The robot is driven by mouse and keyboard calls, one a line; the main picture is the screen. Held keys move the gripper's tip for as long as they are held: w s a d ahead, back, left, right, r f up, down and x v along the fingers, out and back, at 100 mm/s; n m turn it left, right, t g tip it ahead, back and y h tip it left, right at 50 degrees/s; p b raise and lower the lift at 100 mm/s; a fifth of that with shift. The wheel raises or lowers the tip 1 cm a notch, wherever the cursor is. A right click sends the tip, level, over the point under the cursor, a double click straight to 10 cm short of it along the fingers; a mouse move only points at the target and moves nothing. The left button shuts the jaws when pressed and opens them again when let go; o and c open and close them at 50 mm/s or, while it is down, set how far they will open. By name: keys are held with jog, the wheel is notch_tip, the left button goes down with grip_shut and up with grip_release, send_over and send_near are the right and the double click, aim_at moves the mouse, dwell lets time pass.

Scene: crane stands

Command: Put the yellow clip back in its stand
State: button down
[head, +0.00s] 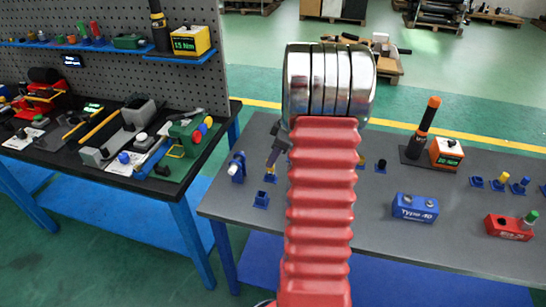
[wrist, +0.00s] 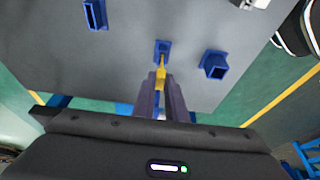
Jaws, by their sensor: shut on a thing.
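The yellow clip (wrist: 162,77) shows in the wrist view between the tips of my gripper (wrist: 161,88), whose two purple-grey fingers are shut on it. The clip points at a small blue stand (wrist: 162,46) just beyond the fingertips and lines up with it in the picture. I cannot tell whether the clip's tip is inside the stand or just above it.
In the wrist view a blue slotted stand (wrist: 95,15) is left and a blue square socket (wrist: 214,66) is right. In the head view a blue block (head: 415,208), a red block (head: 509,226) and an orange device (head: 446,153) stand on the grey table (head: 385,235).

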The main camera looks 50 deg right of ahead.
jog(key=shift+f, duration=0.6)
jog(key=shift+f, duration=0.25)
jog(key=c, duration=1.7)
grip_release()
jog(key=shift+r, duration=0.1)
jog(key=shift+v, duration=2.4)
jog(key=v, duration=1.3)
jog(key=shift+s+d+r, duration=0.15)
jog(key=shift+d+r, duration=0.05)
jog(key=shift+r, duration=0.1)
